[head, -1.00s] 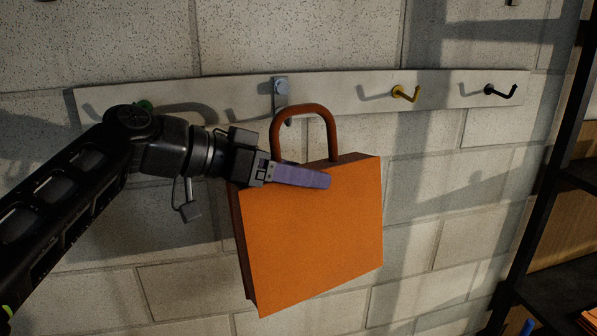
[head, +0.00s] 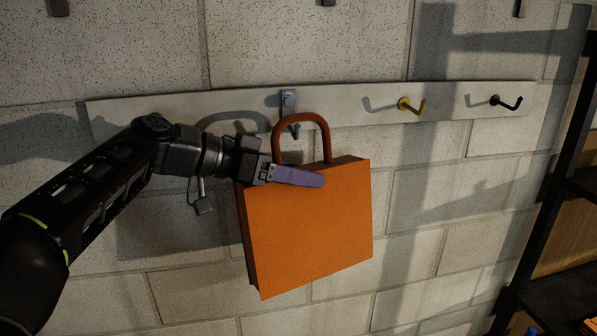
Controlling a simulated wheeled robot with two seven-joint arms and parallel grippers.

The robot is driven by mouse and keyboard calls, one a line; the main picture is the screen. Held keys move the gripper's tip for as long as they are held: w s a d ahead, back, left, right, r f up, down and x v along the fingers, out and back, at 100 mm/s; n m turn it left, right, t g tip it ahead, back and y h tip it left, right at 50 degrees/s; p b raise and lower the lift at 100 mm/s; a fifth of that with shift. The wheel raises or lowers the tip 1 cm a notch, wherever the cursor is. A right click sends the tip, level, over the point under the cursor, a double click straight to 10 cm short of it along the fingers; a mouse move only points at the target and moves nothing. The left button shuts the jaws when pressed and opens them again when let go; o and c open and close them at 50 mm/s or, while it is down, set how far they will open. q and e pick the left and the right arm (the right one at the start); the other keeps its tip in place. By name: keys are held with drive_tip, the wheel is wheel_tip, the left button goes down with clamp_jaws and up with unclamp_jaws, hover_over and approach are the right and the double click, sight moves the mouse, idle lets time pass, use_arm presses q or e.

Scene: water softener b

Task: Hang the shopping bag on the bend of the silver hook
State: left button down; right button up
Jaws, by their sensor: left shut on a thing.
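The orange shopping bag (head: 310,230) hangs upright, slightly turned, in front of the wall, with its brown arched handle (head: 325,130) on top. My left gripper (head: 300,176) comes in from the left and is shut on the bag's upper edge, just below the handle. The silver hook (head: 288,101) is on the white rail behind the handle. Its plate rises above the top of the arch, and its lower, darker bend shows inside the handle's opening. I cannot tell how far the handle is from the bend in depth. My right gripper is not in view.
The white rail (head: 365,108) also carries a yellow hook (head: 411,106) and a black hook (head: 507,102) to the right. A dark shelf (head: 545,190) stands at the right edge. The block wall below the rail is clear between bag and shelf.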

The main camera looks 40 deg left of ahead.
use_arm(q)
drive_tip(key=shift+w+a+p, duration=0.45)
drive_tip(key=shift+w+a, duration=0.3)
drive_tip(key=shift+a, duration=0.15)
drive_tip(key=f+b, duration=0.1)
drive_tip(key=b, duration=0.1)
drive_tip(key=a+f+b, duration=0.1)
drive_tip(key=shift+w+f, duration=0.35)
drive_tip(key=shift+w, duration=0.05)
drive_tip(key=shift+b, duration=0.3)
drive_tip(key=shift+c, duration=0.8)
unclamp_jaws()
drive_tip(key=shift+f, duration=0.1)
